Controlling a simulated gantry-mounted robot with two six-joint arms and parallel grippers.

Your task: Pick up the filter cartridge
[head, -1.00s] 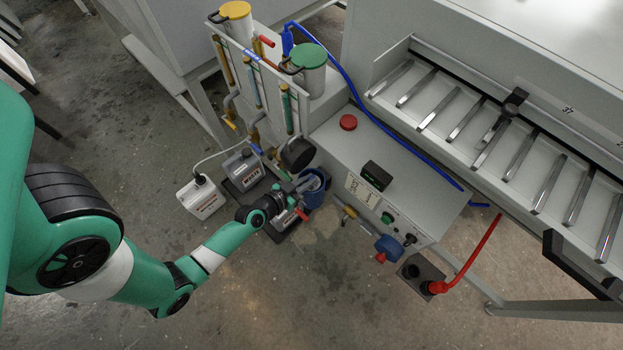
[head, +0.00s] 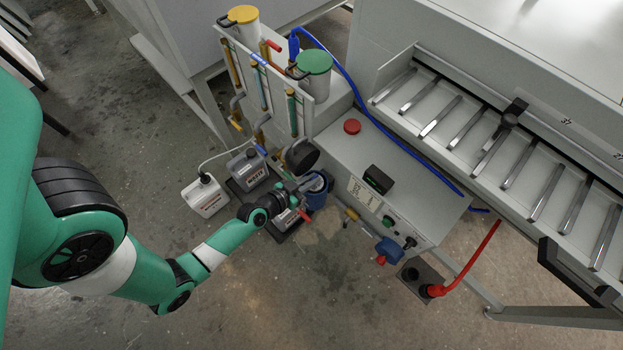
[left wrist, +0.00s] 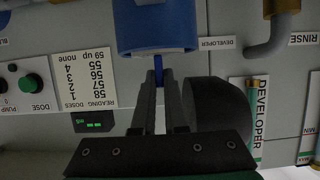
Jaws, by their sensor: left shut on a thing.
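A blue cylinder (head: 317,199), which I take for the filter cartridge, is low beside the grey control box in the head view. In the left wrist view the blue cylinder (left wrist: 155,28) fills the top middle, with a pale end face towards me. My left gripper (head: 305,187) is at it, with its fingers partly hiding it. In the left wrist view the two dark fingers (left wrist: 159,82) are closed on a thin blue part just below the pale end. Whether the cylinder is free of its mount I cannot tell. My right gripper is not in view.
A round black knob (head: 300,155) is close beside my left gripper. Grey and white jugs (head: 204,196) stand on the floor to the left. The control box (head: 385,165) is on the right, with a blue valve (head: 389,250) at its front. Open floor lies in front.

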